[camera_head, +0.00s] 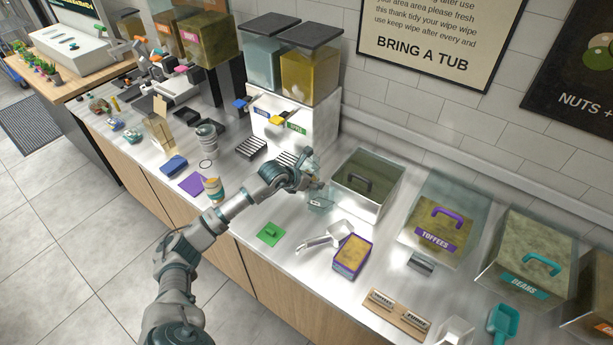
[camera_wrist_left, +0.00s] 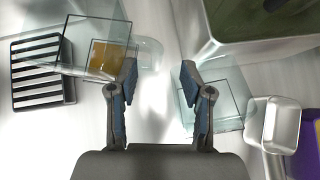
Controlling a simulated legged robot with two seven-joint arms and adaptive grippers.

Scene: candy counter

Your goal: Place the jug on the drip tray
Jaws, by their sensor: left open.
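My left gripper (camera_head: 308,184) is open near the dispenser; its two fingers (camera_wrist_left: 160,78) are spread apart in the wrist view. A clear jug-like vessel (camera_wrist_left: 112,32) with an amber patch and a rounded handle-like part is just beyond the left finger. Whether the amber is its contents is unclear. A second clear square vessel (camera_wrist_left: 232,105) lies behind the right finger, also seen below the gripper in the head view (camera_head: 320,204). I cannot tell which is the jug. A dark slatted drip tray (camera_head: 284,160) sits under the dispenser; it shows in the wrist view (camera_wrist_left: 37,68). My right gripper is not seen.
A white dispenser (camera_head: 290,125) with two hoppers stands behind. A second slatted tray (camera_head: 250,150) is left of the first. A large metal bin (camera_head: 372,207) is close right. A scoop (camera_head: 335,234) and a purple tub (camera_head: 352,256) lie in front.

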